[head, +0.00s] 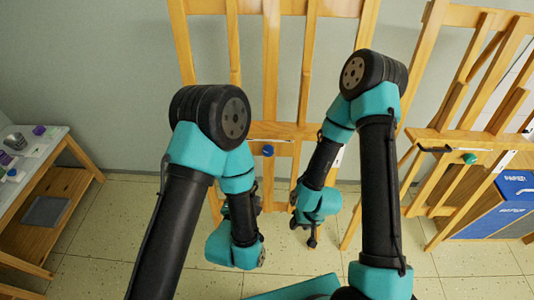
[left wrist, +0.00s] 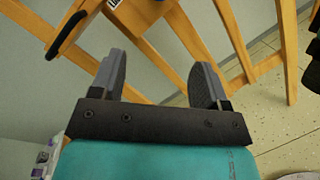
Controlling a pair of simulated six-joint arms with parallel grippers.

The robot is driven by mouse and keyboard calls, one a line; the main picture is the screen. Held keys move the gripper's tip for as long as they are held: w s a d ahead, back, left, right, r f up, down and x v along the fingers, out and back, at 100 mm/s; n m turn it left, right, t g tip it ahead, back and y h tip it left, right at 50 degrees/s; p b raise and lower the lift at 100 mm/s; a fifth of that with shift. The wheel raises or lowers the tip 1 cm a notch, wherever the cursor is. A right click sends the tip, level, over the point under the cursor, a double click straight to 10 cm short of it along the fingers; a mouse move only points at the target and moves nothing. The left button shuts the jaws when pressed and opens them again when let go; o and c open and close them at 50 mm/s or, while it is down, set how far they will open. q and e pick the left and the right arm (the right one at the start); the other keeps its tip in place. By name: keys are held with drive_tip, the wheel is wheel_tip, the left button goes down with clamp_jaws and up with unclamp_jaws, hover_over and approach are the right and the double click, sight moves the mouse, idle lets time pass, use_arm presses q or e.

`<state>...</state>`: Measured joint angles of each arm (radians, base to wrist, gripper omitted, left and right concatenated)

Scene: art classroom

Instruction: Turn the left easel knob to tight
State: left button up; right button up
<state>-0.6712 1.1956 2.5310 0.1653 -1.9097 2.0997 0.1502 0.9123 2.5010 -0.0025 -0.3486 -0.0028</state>
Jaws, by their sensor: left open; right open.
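The left easel (head: 270,70) is a tall wooden frame against the back wall. Its blue knob (head: 268,150) sits on the cross ledge, visible between my two arms in the head view. In the left wrist view, wooden easel parts (left wrist: 140,14) fill the top, and only a bit of blue shows at the top edge. My left gripper (left wrist: 160,75) is open and empty, with fingers pointing towards the easel. In the head view it is mostly hidden by its own arm. My right gripper (head: 312,236) is open, lower right of the knob and apart from it.
A second easel (head: 455,140) with a green knob (head: 469,158) stands at the right. A blue paper box (head: 515,188) is beside it. A side table (head: 50,140) with small items stands at the left. Tiled floor (head: 120,235) lies open between.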

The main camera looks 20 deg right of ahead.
sight(267, 153)
use_arm(q)
drive_tip(key=shift+s+d+r+n+h, duration=0.35)
drive_tip(key=shift+d+r+n, duration=0.1)
drive_tip(key=shift+r, duration=0.1)
drive_tip(key=x, duration=1.7)
drive_tip(key=shift+w+r, duration=0.1)
drive_tip(key=shift+w, duration=0.2)
drive_tip(key=c, duration=0.9)
